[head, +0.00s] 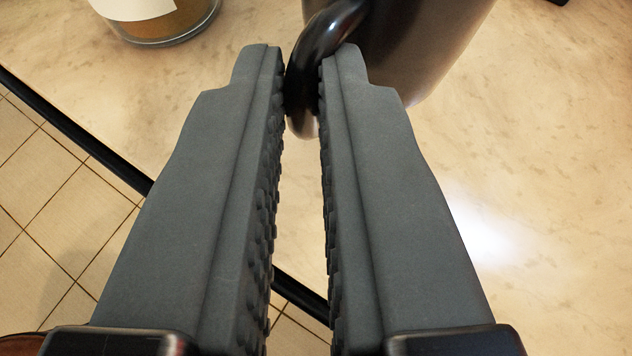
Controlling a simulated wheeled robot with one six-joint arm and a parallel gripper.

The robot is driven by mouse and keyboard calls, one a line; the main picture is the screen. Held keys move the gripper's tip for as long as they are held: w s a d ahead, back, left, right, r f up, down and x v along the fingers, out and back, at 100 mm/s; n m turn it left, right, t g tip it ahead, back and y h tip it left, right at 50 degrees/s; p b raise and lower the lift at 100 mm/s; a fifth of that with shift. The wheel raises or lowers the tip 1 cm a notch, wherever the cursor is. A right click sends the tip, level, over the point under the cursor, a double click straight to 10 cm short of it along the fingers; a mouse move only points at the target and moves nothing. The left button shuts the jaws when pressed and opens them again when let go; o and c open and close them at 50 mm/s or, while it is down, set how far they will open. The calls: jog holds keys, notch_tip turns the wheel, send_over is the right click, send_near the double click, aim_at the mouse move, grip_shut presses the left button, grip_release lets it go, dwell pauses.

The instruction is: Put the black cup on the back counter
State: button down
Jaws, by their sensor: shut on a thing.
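The black cup (425,45) is at the top of the head view, cut off by the top edge, so its rim is hidden. Its glossy curved handle (322,38) points toward me. My gripper (304,85) is shut on the handle, with a fingertip at each side of it. The cup's body lies just beyond and to the right of the fingertips. A pale marbled counter (560,160) lies under the cup. I cannot tell whether the cup touches it.
A glass jar (165,25) with brown contents and a pale label stands at the upper left. The counter's dark edge (75,125) runs diagonally, with tiled floor (50,210) beyond it at the lower left. A small dark thing shows at the top right edge.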

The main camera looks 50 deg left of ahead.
jog(key=shift+f, duration=2.2)
jog(key=shift+f, duration=0.1)
jog(key=c, duration=1.5)
grip_release()
jog(key=shift+c, duration=0.2)
jog(key=v, duration=1.2)
jog(key=shift+r, duration=0.25)
